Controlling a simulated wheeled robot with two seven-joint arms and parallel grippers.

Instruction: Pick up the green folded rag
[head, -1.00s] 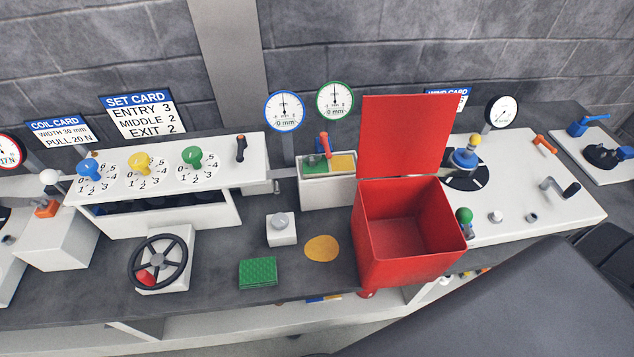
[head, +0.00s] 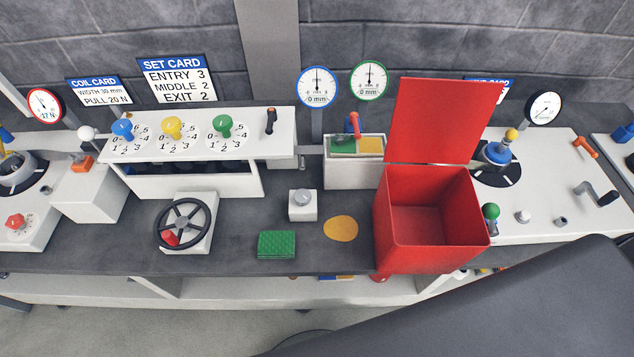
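The green folded rag (head: 277,244) lies flat on the dark bench top near its front edge, in the head view. It is a small textured rectangle. Nothing covers or touches it. It sits between the black handwheel and an orange-yellow round patch. Neither of my grippers shows in the view. A large dark grey shape, which seems to be part of my own arm, fills the lower right.
A black handwheel (head: 182,223) stands left of the rag. A white block with a grey knob (head: 302,203) stands behind it. The orange-yellow patch (head: 341,228) lies to its right, then an open red bin (head: 432,255) with its lid raised.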

